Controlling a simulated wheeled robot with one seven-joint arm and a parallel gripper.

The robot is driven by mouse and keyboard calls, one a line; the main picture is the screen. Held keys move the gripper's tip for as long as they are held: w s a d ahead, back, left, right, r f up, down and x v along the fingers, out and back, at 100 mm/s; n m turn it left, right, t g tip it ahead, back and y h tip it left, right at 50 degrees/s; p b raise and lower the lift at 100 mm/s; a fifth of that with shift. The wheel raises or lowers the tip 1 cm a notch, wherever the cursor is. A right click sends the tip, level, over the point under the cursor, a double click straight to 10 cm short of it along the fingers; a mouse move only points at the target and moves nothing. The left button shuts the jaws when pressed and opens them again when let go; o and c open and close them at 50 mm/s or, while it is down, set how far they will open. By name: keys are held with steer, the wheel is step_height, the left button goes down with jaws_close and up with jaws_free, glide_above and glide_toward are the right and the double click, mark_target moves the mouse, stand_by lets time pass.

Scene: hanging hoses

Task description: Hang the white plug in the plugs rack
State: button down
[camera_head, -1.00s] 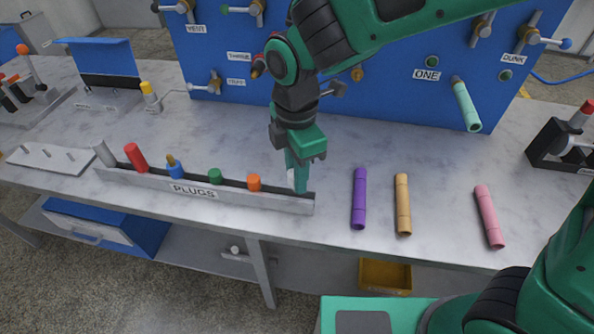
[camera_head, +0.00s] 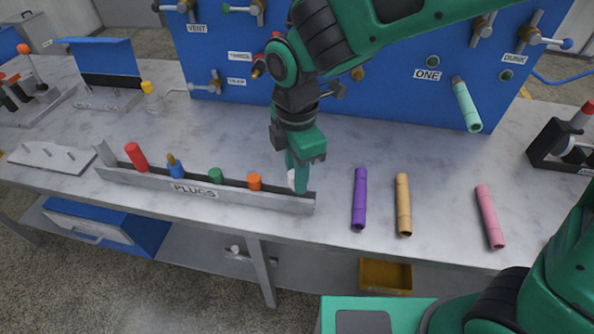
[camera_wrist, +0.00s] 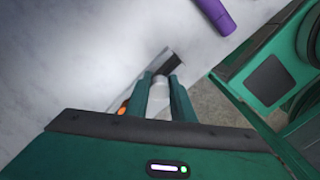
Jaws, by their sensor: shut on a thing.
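The white plug (camera_wrist: 159,100) is between my gripper's two green fingers in the wrist view. A small part of the white plug (camera_head: 291,180) shows beside the fingers in the head view. My gripper (camera_head: 297,184) is shut on it and points down at the right end of the plugs rack. The plugs rack (camera_head: 232,197) is a long grey rail labelled PLUGS along the table's front. The plug's lower end is at the rack's right end; I cannot tell whether it is seated in a slot.
Red (camera_head: 136,157), blue (camera_head: 175,167), green (camera_head: 216,175) and orange (camera_head: 254,181) plugs stand in the rack, left of my gripper. Purple (camera_head: 359,199), tan (camera_head: 403,205) and pink (camera_head: 489,216) hoses lie to the right. A blue panel (camera_head: 390,85) stands behind.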

steer(key=shift+f, duration=1)
steer(key=c, duration=1.4)
jaws_free()
steer(key=shift+c, duration=0.2)
step_height(320, 180, up, 11)
steer(key=shift+w+f, duration=0.1)
steer(key=shift+f, duration=0.05)
